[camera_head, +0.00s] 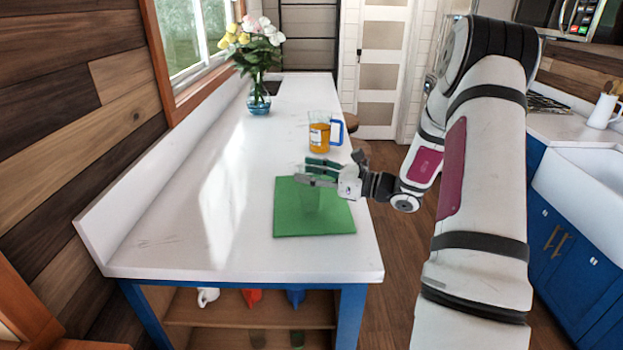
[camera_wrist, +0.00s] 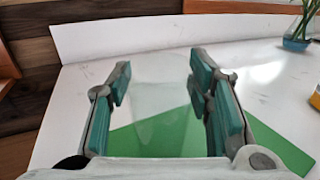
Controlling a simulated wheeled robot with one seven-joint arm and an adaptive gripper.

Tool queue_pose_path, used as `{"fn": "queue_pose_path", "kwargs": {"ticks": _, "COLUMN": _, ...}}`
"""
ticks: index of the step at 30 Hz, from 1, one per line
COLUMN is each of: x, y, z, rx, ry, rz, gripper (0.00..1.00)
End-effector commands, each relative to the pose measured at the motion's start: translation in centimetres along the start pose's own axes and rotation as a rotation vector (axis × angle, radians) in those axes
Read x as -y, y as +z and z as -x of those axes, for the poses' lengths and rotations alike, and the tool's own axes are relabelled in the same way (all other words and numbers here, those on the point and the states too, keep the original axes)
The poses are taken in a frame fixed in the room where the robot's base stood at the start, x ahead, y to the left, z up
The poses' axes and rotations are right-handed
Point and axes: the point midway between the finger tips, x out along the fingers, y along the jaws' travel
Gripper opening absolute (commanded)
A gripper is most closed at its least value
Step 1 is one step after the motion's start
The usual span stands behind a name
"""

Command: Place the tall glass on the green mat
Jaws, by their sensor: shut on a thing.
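The tall glass (camera_head: 311,200) is clear and faint, upright over the green mat in the head view. It also shows as a pale see-through shape (camera_wrist: 158,98) between the finger pads in the wrist view. My gripper (camera_head: 318,171) is shut on it, with green pads on either side. The green mat (camera_head: 290,222) lies flat near the front end of the white counter, and part of it shows in the wrist view (camera_wrist: 275,146). I cannot tell whether the glass's base touches the mat or hangs just above it.
A glass mug of orange liquid with a blue handle (camera_head: 320,134) stands behind the mat. A vase of flowers (camera_head: 259,97) stands farther back by the window. The counter (camera_head: 180,225) is clear left of the mat. Small items sit on the shelf below.

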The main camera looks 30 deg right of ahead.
Motion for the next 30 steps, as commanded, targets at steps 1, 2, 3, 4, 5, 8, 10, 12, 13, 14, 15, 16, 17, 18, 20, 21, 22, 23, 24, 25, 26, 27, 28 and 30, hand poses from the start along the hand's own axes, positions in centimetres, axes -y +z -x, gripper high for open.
{"fn": "queue_pose_path", "kwargs": {"ticks": 1, "x": -0.1, "y": -0.5, "z": 0.1, "rx": 0.001, "ry": 0.0, "rz": -0.002, "gripper": 0.0}}
{"fn": "queue_pose_path", "kwargs": {"ticks": 2, "x": -0.1, "y": -0.9, "z": 0.1, "rx": 0.001, "ry": 0.0, "rz": -0.001, "gripper": 0.0}}
{"fn": "queue_pose_path", "kwargs": {"ticks": 3, "x": 0.0, "y": -1.2, "z": 0.1, "rx": 0.002, "ry": 0.0, "rz": 0.0, "gripper": 0.0}}
{"fn": "queue_pose_path", "kwargs": {"ticks": 4, "x": 0.0, "y": -1.5, "z": 0.1, "rx": 0.002, "ry": 0.0, "rz": 0.0, "gripper": 0.0}}
{"fn": "queue_pose_path", "kwargs": {"ticks": 5, "x": 0.0, "y": -1.7, "z": 0.1, "rx": 0.002, "ry": 0.0, "rz": 0.0, "gripper": 0.0}}
{"fn": "queue_pose_path", "kwargs": {"ticks": 8, "x": 0.0, "y": -1.9, "z": 0.1, "rx": 0.002, "ry": 0.0, "rz": 0.003, "gripper": 0.0}}
{"fn": "queue_pose_path", "kwargs": {"ticks": 10, "x": 0.0, "y": -1.9, "z": 0.1, "rx": 0.002, "ry": 0.0, "rz": 0.004, "gripper": 0.0}}
{"fn": "queue_pose_path", "kwargs": {"ticks": 12, "x": 0.0, "y": -1.9, "z": 0.1, "rx": 0.002, "ry": 0.0, "rz": 0.003, "gripper": 0.0}}
{"fn": "queue_pose_path", "kwargs": {"ticks": 13, "x": 0.0, "y": -1.9, "z": 0.1, "rx": 0.002, "ry": 0.0, "rz": 0.003, "gripper": 0.0}}
{"fn": "queue_pose_path", "kwargs": {"ticks": 14, "x": 0.0, "y": -1.9, "z": 0.1, "rx": 0.002, "ry": 0.0, "rz": 0.003, "gripper": 0.0}}
{"fn": "queue_pose_path", "kwargs": {"ticks": 15, "x": 0.0, "y": -2.0, "z": 0.1, "rx": 0.002, "ry": -0.001, "rz": 0.003, "gripper": 0.0}}
{"fn": "queue_pose_path", "kwargs": {"ticks": 16, "x": 0.0, "y": -2.1, "z": 0.1, "rx": 0.002, "ry": -0.001, "rz": 0.003, "gripper": 0.0}}
{"fn": "queue_pose_path", "kwargs": {"ticks": 17, "x": 0.0, "y": -2.2, "z": 0.0, "rx": 0.002, "ry": -0.001, "rz": 0.003, "gripper": 0.0}}
{"fn": "queue_pose_path", "kwargs": {"ticks": 18, "x": 0.1, "y": -2.3, "z": 0.0, "rx": 0.002, "ry": -0.001, "rz": 0.003, "gripper": 0.0}}
{"fn": "queue_pose_path", "kwargs": {"ticks": 20, "x": 0.0, "y": -2.2, "z": 0.1, "rx": 0.001, "ry": -0.001, "rz": 0.003, "gripper": 0.6}}
{"fn": "queue_pose_path", "kwargs": {"ticks": 21, "x": 0.0, "y": -2.2, "z": 0.1, "rx": 0.001, "ry": -0.001, "rz": 0.003, "gripper": 0.66}}
{"fn": "queue_pose_path", "kwargs": {"ticks": 22, "x": 0.0, "y": -2.2, "z": 0.1, "rx": 0.001, "ry": -0.001, "rz": 0.003, "gripper": 0.66}}
{"fn": "queue_pose_path", "kwargs": {"ticks": 23, "x": 0.0, "y": -2.2, "z": 0.1, "rx": 0.001, "ry": -0.001, "rz": 0.003, "gripper": 0.66}}
{"fn": "queue_pose_path", "kwargs": {"ticks": 24, "x": 0.0, "y": -2.2, "z": 0.1, "rx": 0.001, "ry": -0.001, "rz": 0.003, "gripper": 0.66}}
{"fn": "queue_pose_path", "kwargs": {"ticks": 25, "x": 0.0, "y": -2.2, "z": 0.1, "rx": 0.001, "ry": -0.001, "rz": 0.003, "gripper": 0.66}}
{"fn": "queue_pose_path", "kwargs": {"ticks": 26, "x": 0.0, "y": -2.2, "z": 0.1, "rx": 0.001, "ry": -0.001, "rz": 0.003, "gripper": 0.66}}
{"fn": "queue_pose_path", "kwargs": {"ticks": 27, "x": 0.0, "y": -2.2, "z": 0.1, "rx": 0.001, "ry": -0.001, "rz": 0.003, "gripper": 0.66}}
{"fn": "queue_pose_path", "kwargs": {"ticks": 28, "x": 0.0, "y": -2.2, "z": 0.1, "rx": 0.001, "ry": -0.001, "rz": 0.003, "gripper": 0.66}}
{"fn": "queue_pose_path", "kwargs": {"ticks": 30, "x": 0.0, "y": -2.2, "z": 0.1, "rx": 0.001, "ry": -0.001, "rz": 0.003, "gripper": 0.66}}
